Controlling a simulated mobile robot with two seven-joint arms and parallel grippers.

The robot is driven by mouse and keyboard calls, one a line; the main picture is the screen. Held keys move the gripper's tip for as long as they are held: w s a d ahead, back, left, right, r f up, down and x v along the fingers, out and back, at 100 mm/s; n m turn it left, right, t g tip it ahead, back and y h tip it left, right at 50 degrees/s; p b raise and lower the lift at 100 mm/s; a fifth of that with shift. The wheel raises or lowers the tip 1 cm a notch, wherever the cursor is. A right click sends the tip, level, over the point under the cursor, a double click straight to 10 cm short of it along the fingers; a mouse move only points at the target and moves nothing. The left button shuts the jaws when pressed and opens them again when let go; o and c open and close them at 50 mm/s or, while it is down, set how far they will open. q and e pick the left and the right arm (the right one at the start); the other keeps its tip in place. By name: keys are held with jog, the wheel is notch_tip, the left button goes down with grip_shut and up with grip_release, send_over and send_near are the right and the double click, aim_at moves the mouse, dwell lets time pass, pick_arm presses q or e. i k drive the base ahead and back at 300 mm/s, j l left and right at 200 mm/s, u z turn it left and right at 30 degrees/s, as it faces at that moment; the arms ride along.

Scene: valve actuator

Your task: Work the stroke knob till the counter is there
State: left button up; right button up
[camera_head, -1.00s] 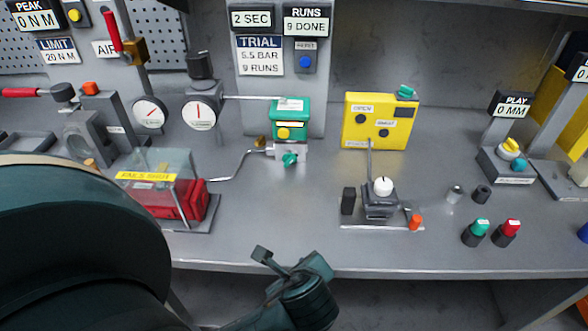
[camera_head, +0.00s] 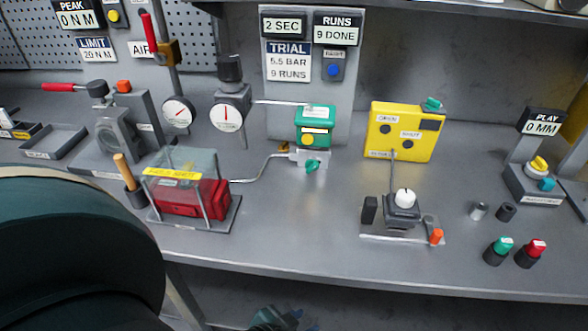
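The RUNS counter (camera_head: 338,28) at the back reads 9 DONE. The TRIAL card (camera_head: 288,60) beside it reads 5.5 BAR, 9 RUNS. I see no legible stroke label; a white round knob (camera_head: 405,198) stands on a dark block on the bench. A green box (camera_head: 315,125) with a yellow button is on the back panel, with a green knob (camera_head: 312,166) below it. My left gripper (camera_head: 274,317) shows only as a dark piece at the bottom edge, below the bench front and apart from everything; its fingers are mostly cut off. My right gripper is out of view.
A clear-covered red unit (camera_head: 188,196) stands at the left front of the bench, behind my dark arm. A yellow box (camera_head: 404,132) is at the back. Green (camera_head: 498,251) and red (camera_head: 531,253) capped pieces stand at the right front.

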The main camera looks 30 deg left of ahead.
aim_at(311, 164)
jog(key=l+u, duration=0.1)
jog(key=u, duration=0.8)
jog(key=k+u, duration=0.1)
jog(key=u, duration=0.4)
jog(key=l, duration=0.05)
